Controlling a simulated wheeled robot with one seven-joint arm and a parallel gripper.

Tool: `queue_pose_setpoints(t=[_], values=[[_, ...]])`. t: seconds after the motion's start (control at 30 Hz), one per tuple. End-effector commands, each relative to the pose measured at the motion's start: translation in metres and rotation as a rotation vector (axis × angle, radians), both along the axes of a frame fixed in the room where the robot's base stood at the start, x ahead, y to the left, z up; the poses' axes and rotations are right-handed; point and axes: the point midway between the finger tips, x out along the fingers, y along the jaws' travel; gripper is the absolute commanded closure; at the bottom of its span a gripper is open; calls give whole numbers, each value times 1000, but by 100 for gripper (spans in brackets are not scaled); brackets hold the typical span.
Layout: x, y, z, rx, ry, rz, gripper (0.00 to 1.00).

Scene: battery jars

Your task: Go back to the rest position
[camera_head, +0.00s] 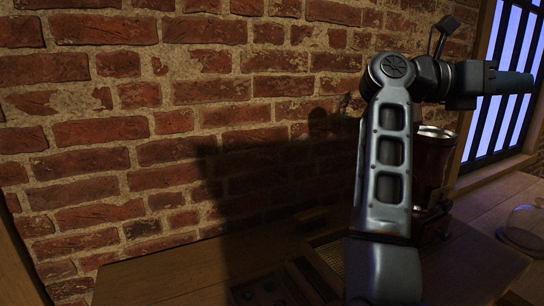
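My arm rises from the bottom of the head view, bends at an elbow near the top right, and its forearm reaches right toward the window. My gripper's fingers do not show in this view. No jar or other thing is seen held. A dark brown cylindrical vessel with a metal rim (434,150) stands on the table behind my arm, which partly hides it.
A wooden table (481,262) runs along the brick wall (190,100). A clear glass dome (525,226) stands at the right edge. A dark tray (262,292) with small round items lies at the bottom. A barred window (508,75) is at the right.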

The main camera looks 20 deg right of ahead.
Motion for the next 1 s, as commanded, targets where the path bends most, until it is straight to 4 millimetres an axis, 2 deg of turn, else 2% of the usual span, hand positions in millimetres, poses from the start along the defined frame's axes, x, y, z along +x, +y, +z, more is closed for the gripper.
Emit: queue_pose_setpoints(t=[0.1,0.47,0.77,1.0], values=[[-11,8,-24,-112,155,-11,72],[-44,54,-84,-458,649,-10,72],[-70,106,-141,-724,1068,34,72],[-99,152,-193,-928,1401,93,72]])
